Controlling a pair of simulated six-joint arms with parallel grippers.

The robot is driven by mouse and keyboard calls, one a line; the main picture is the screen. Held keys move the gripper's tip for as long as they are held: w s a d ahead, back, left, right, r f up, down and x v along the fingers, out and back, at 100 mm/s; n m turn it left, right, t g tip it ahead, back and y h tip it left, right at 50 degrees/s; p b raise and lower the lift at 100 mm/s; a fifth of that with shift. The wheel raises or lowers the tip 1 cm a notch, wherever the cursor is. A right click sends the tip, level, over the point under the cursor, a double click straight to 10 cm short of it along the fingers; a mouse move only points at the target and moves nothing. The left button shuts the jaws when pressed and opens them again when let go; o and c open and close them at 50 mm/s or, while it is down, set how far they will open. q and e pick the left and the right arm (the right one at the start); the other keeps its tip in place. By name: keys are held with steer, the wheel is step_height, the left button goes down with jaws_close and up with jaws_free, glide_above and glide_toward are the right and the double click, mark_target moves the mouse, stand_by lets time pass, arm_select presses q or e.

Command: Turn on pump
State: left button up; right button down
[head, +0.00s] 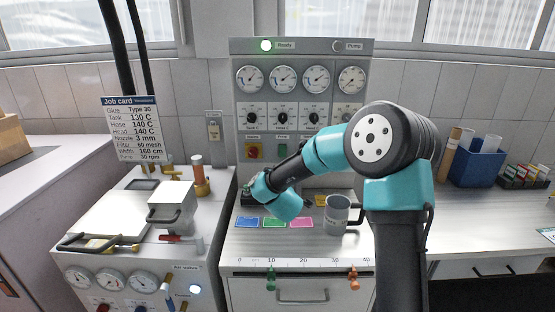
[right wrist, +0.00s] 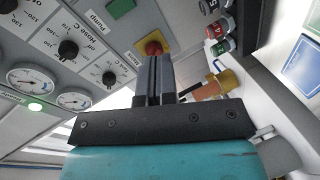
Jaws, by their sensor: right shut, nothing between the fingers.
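The control panel (head: 300,92) stands at the back, with gauges, several black knobs and a lit green Ready lamp (head: 266,45). The Pump lamp (head: 337,45) looks unlit. Low on the panel are a red switch on a yellow plate (head: 254,152) and a green button (head: 282,151). In the right wrist view the green button (right wrist: 120,8) is near the Pump label, and the red switch (right wrist: 152,47) is just beyond my right gripper (right wrist: 154,62). That gripper is shut and empty; whether it touches the panel is unclear. My left gripper is out of view.
A grey mug (head: 337,214) stands on the bench by my right arm. Coloured cards (head: 273,222) lie in front of the panel. A machine with a metal box (head: 171,205) and brass fittings is at left. A blue bin (head: 478,165) is at right.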

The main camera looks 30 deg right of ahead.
mark_target(283, 156)
steer(key=w+d+r+n+h, duration=0.1)
steer(key=w+d+r+n, duration=0.1)
steer(key=shift+w+d+r+n+t+h, duration=0.15)
steer(key=shift+w+d+n+t+h, duration=0.15)
steer(key=shift+w+d+t+h, duration=0.1)
steer(key=x, duration=1.4)
steer(key=shift+s, duration=0.1)
steer(key=shift+w+a, duration=0.25)
steer(key=shift+w, duration=0.05)
steer(key=shift+s+d, duration=0.15)
steer(key=shift+d, duration=0.3)
steer(key=shift+a, duration=0.1)
